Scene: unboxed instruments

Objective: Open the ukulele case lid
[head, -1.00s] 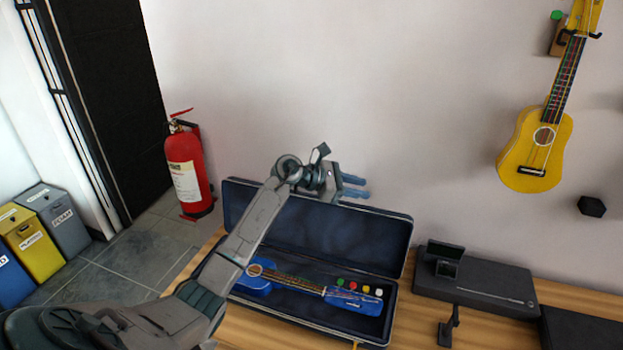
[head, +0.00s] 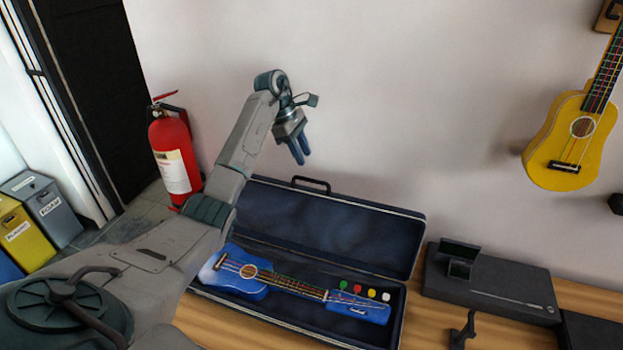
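The ukulele case (head: 310,322) lies on the wooden table with its lid (head: 335,232) standing up and leaning back toward the wall. A handle shows on the lid's top edge. A blue ukulele (head: 280,283) lies inside the case with several coloured knobs or pegs at its head. My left gripper (head: 303,158) is raised above and behind the lid's top edge, apart from it, with its blue fingers pointing down. The fingers show a narrow gap and hold nothing. My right gripper is not in view.
A black case (head: 500,290) lies on the table to the right, with a small dark stand (head: 463,330) before it. A yellow ukulele (head: 575,140) hangs on the wall. A red fire extinguisher (head: 172,155) and bins (head: 45,210) stand at the left.

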